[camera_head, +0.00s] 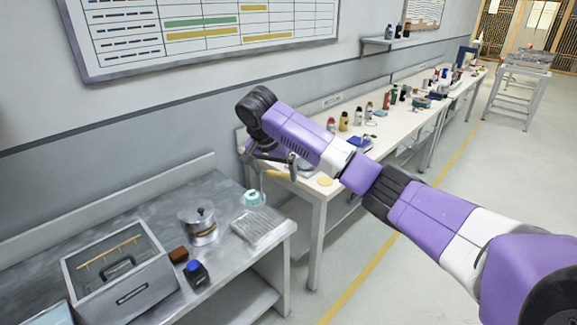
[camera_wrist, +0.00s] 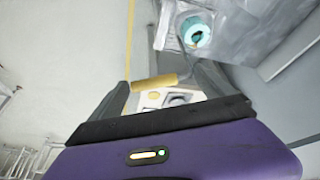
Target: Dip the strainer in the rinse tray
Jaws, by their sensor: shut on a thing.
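My gripper (camera_wrist: 165,82) is shut on a tan, rod-like handle (camera_wrist: 154,82), seen between its fingers in the wrist view. I take this to be the strainer's handle; its bowl cannot be made out. In the head view my gripper (camera_head: 275,163) hangs in the air near the right end of the grey metal table, by the corner of the white bench. A shallow, ribbed silvery tray (camera_head: 258,229) lies at that table's right end, below my gripper. It may be the rinse tray; I cannot tell for sure. A teal round item (camera_head: 254,198) sits behind it.
A white bench (camera_head: 350,145) with bottles runs beyond.

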